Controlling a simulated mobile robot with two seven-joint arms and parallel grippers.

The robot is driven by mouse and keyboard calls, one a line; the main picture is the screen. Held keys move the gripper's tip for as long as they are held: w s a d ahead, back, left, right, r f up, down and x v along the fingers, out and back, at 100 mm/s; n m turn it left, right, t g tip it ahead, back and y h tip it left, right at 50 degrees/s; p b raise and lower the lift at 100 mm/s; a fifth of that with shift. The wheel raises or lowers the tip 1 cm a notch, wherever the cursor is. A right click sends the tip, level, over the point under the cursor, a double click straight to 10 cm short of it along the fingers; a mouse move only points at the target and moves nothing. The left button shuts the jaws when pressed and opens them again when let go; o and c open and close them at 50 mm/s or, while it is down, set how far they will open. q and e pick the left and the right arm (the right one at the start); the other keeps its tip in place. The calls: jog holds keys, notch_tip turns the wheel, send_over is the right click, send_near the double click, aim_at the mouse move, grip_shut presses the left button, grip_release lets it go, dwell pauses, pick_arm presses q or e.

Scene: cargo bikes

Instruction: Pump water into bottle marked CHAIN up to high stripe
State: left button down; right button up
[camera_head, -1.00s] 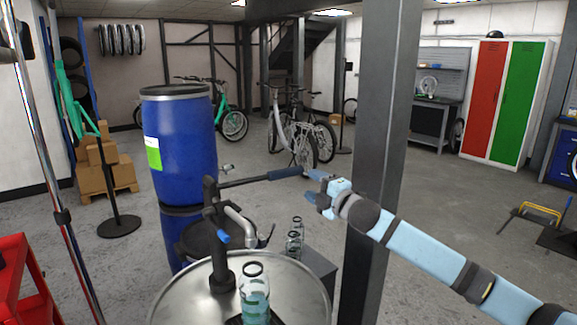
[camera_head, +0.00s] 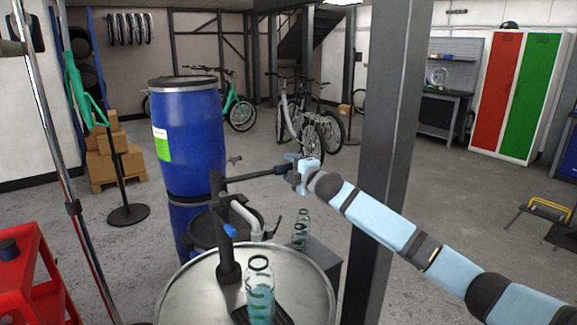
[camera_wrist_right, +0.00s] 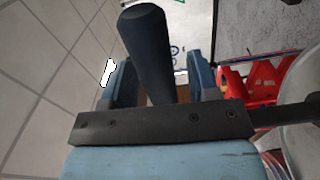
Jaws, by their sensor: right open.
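A hand pump (camera_head: 228,255) stands on a steel drum (camera_head: 185,285), its lever (camera_head: 250,173) reaching right. My right gripper (camera_head: 294,162) is at the lever's outer end. In the right wrist view the dark lever grip (camera_wrist_right: 146,45) lies between the open fingers of this gripper (camera_wrist_right: 161,70); contact cannot be told. A clear bottle (camera_head: 260,285) with dark bands and a teal tint stands on a dark pad on the drum, in front of the pump. Two similar bottles (camera_head: 300,238) stand behind. No CHAIN mark is readable, and the water level is unclear. My left gripper is not in view.
A grey steel post (camera_head: 388,120) rises close behind my right arm. Blue barrels (camera_head: 190,130) stand behind the pump at left. A red cart (camera_head: 35,275) is at the left edge. Open floor lies to the right.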

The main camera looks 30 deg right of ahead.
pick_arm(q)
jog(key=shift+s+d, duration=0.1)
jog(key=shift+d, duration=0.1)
pick_arm(e)
jog(key=shift+w+a, duration=0.1)
jog(key=shift+w, duration=0.65)
